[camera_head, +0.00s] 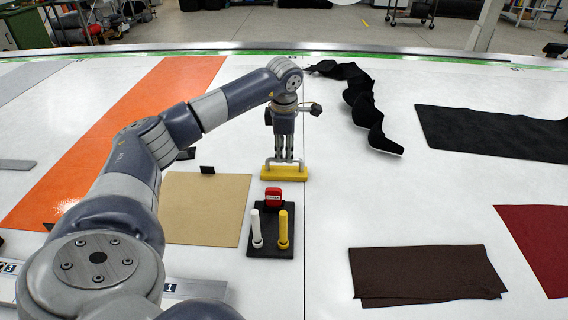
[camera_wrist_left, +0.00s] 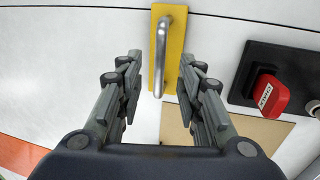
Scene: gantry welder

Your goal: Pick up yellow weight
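The yellow weight (camera_head: 297,175) is a flat yellow bar with a metal loop handle on top. It lies on the white table in the middle of the head view, and it shows at the top centre of the left wrist view (camera_wrist_left: 174,72). My left gripper (camera_head: 284,158) points down over the weight. In the left wrist view its fingers (camera_wrist_left: 160,85) are apart, with the handle (camera_wrist_left: 162,55) between and just ahead of them. I cannot tell whether the fingers touch the handle. My right gripper is not in view.
Black crumpled cloth (camera_head: 360,100) lies behind right. Bare white table lies right of the weight.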

